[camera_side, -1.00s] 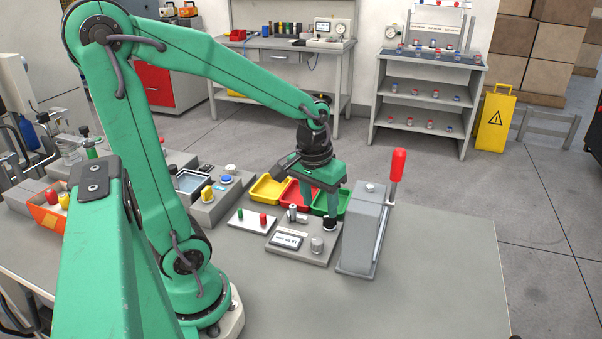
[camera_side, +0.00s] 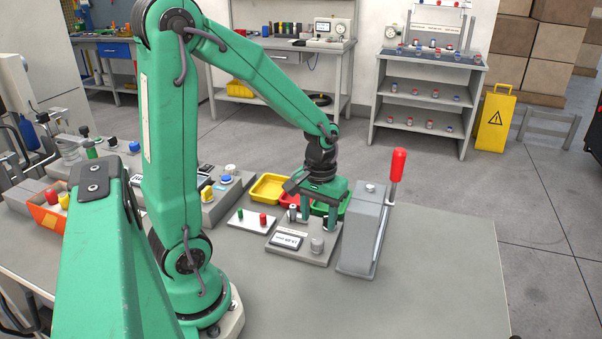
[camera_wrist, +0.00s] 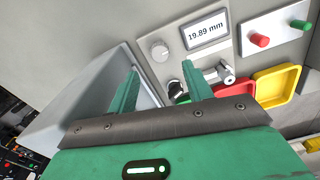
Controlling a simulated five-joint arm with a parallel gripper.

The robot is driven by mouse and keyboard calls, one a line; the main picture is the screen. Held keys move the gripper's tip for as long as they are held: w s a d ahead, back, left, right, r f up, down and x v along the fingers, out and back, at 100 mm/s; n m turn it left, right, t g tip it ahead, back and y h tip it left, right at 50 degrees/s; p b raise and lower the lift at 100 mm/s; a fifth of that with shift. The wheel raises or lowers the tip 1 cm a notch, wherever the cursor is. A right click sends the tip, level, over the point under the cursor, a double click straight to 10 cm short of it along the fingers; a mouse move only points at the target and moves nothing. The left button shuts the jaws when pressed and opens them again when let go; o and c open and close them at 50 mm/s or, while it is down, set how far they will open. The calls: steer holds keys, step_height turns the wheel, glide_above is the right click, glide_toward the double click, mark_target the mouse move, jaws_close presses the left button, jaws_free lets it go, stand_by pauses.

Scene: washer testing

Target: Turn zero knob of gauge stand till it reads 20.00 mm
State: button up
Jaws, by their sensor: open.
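The gauge stand (camera_side: 278,254) is a grey plate on the bench with a small display (camera_side: 287,241). In the wrist view the display (camera_wrist: 206,30) reads 19.89 mm. The grey round zero knob (camera_side: 316,244) stands right of the display in the side view; it also shows in the wrist view (camera_wrist: 159,50). My gripper (camera_side: 319,222) is open, fingers pointing down, behind and above the knob. In the wrist view my gripper (camera_wrist: 162,72) has its fingers spread, with the knob beyond the tips and nothing between them. A metal post (camera_side: 293,213) stands at the plate's back.
A grey lever press (camera_side: 360,232) with a red handle (camera_side: 397,165) stands close right of the stand. Yellow (camera_side: 268,188), red (camera_side: 290,200) and green (camera_side: 340,208) trays lie behind. A plate with green and red pegs (camera_side: 243,222) is left. The front right bench is clear.

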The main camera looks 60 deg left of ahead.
mark_target(317, 240)
steer(key=shift+f, duration=3.25)
steer(key=c, duration=1)
steer(key=shift+o, duration=0.2)
steer(key=shift+m, duration=0.4)
steer(key=m, duration=1)
